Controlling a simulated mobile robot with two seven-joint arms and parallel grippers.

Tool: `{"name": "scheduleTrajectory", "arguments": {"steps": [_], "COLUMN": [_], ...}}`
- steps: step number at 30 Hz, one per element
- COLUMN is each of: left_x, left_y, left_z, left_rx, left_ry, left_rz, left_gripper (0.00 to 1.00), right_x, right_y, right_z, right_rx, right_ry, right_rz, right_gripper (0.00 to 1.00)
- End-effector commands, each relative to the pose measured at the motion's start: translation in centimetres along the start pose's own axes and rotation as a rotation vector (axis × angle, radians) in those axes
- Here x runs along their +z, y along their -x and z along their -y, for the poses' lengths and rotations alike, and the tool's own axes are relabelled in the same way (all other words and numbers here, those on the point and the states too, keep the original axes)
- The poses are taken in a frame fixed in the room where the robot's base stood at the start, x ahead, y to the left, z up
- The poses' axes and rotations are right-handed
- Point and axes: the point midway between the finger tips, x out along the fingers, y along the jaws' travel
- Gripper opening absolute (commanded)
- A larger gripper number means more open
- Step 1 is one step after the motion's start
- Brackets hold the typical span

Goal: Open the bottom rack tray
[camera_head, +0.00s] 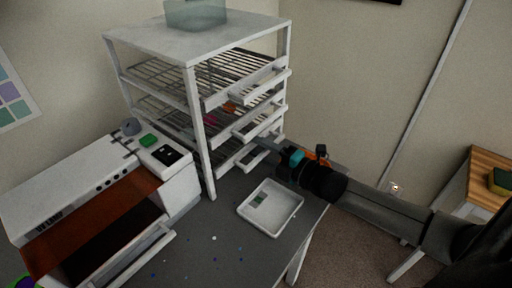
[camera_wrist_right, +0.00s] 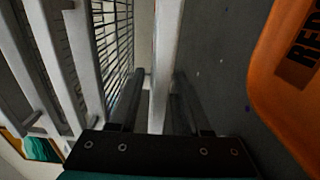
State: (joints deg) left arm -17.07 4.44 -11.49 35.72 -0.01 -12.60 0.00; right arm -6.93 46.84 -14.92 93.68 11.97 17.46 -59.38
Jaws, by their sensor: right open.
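The white rack (camera_head: 205,150) has several wire shelves with pale pull-out trays. The bottom rack tray (camera_head: 233,160) is at the lowest level, partly hidden behind my right gripper and the rack post. My right gripper (camera_head: 262,141) reaches in from the right at the rack's lower front, close to the bottom tray's front. In the right wrist view my right gripper (camera_wrist_right: 157,105) is open, with a pale bar (camera_wrist_right: 165,55) running between or just beyond its fingers. I cannot tell whether they touch. My left gripper is not in view.
A shallow white tray (camera_head: 270,228) with small greenish pieces sits on the grey table (camera_head: 215,260), below my right arm. A white machine with an orange-brown cover (camera_head: 90,225) stands at left. An orange lettered object (camera_wrist_right: 290,70) shows at right in the wrist view.

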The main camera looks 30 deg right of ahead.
Motion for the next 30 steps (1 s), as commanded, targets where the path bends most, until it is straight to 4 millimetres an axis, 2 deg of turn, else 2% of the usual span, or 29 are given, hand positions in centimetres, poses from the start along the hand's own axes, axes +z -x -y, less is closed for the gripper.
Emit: {"name": "scheduleTrajectory", "arguments": {"steps": [12,24,25,30], "left_x": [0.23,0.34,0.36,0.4], "left_y": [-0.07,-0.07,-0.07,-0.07], "left_z": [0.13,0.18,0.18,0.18], "left_rx": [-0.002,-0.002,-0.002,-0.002], "left_ry": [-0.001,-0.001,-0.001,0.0], "left_rz": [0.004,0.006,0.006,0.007], "left_gripper": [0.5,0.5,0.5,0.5], "right_x": [-0.05,-0.05,-0.04,-0.04], "right_y": [-0.49,-0.49,-0.49,-0.5], "right_z": [-0.01,-0.06,-0.07,-0.11], "right_rx": [0.0,0.002,0.002,0.003], "right_ry": [0.0,0.0,0.0,0.0], "right_rz": [-0.001,-0.001,-0.001,-0.001], "right_gripper": [0.47,0.03,0.0,0.0]}}
